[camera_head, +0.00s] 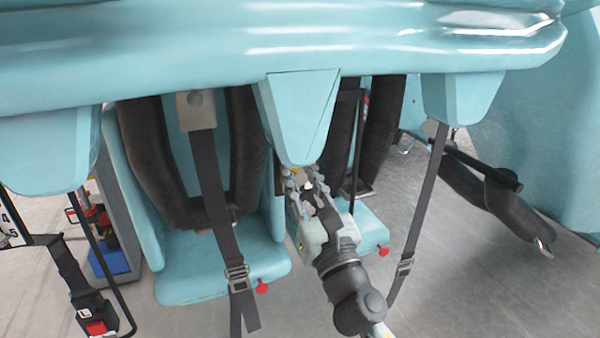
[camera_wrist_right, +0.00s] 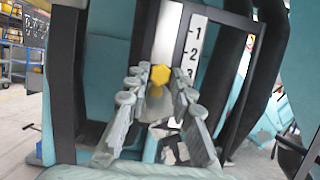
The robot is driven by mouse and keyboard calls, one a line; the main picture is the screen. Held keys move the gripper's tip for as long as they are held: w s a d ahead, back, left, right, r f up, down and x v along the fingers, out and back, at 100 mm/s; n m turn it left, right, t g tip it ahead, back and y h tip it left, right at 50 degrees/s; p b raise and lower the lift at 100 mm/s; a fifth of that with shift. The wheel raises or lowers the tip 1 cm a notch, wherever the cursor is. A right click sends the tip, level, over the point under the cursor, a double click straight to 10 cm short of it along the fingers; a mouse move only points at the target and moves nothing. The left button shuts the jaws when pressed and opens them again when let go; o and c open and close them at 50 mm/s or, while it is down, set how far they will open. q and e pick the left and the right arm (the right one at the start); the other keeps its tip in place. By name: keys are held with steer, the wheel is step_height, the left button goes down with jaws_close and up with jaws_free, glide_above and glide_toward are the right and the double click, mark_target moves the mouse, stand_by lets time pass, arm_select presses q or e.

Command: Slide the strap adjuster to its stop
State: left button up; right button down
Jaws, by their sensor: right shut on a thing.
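My right gripper (camera_head: 304,180) is under the middle teal block (camera_head: 300,110) in the head view. In the right wrist view the fingers of my right gripper (camera_wrist_right: 158,82) are closed in on a yellow six-sided knob (camera_wrist_right: 160,74), one on each side. The knob lies in front of a pale metal strip, beside a white scale (camera_wrist_right: 190,56) marked 1, 2 and 3. In the head view metal strap adjusters sit on the left black strap (camera_head: 237,278) and the right black strap (camera_head: 405,265). The gripper is away from both. My left gripper is out of view.
Teal seats (camera_head: 215,268) with red knobs (camera_head: 262,286) and black padded restraints (camera_head: 160,165) stand behind the straps. A teal bar (camera_head: 280,45) crosses the top. A black buckle with a red button (camera_head: 97,327) hangs at lower left. Grey floor at right is open.

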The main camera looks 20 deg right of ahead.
steer(key=c, duration=1.3)
jaws_free()
steer(key=v, duration=1.2)
steer(key=d+f+m+g+h, duration=0.45)
steer(key=d+f+m, duration=0.25)
steer(key=f+m, duration=0.4)
steer(key=d+f+m+g+h, duration=0.3)
steer(key=d+f+m+g, duration=0.4)
steer(key=f+m, duration=0.4)
steer(key=s+a+f+m+g+y, duration=0.2)
steer(key=s+f+m+g, duration=0.2)
steer(key=f, duration=0.5)
steer(key=s+a+f+m+g+y, duration=0.2)
steer(key=s+f+m+g+y, duration=0.1)
steer(key=s+f+m, duration=0.5)
steer(key=shift+s+a+f+m+g, duration=0.25)
steer(key=shift+s+f+m+g, duration=0.25)
steer(key=shift+f, duration=0.4)
